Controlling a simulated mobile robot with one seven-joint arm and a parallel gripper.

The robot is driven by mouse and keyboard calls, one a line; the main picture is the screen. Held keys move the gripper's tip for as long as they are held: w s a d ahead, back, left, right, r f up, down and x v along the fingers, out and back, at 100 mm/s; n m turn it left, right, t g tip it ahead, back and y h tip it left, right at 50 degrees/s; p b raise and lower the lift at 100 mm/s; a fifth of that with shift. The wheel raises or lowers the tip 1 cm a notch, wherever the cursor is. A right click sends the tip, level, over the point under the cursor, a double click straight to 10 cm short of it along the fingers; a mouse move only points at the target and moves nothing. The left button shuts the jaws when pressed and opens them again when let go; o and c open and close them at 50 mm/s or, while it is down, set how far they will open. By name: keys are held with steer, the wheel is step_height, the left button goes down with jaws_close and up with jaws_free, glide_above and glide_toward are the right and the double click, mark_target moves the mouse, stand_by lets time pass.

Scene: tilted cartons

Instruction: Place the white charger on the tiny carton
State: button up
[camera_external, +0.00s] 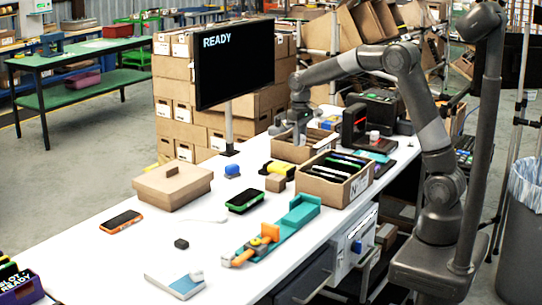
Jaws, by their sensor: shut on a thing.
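My gripper (299,135) reaches down into the open brown carton (292,154) at the back middle of the white table. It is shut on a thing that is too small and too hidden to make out. I cannot pick out a white charger for certain. A tiny brown carton (275,184) stands on the table in front of the open carton, to the left of the bin of upright items.
A carton bin (350,190) with several upright devices stands right of the tiny carton. A black and yellow item (279,168), a green-edged device (246,201) and a teal tray (298,214) are close by. The monitor (235,65) rises behind.

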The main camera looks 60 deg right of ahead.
glide_above(276, 177)
step_height(276, 177, down, 6)
steer(key=shift+w+f, duration=0.1)
steer(key=shift+f, duration=1.9)
steer(key=shift+f, duration=0.15)
steer(key=o, duration=1)
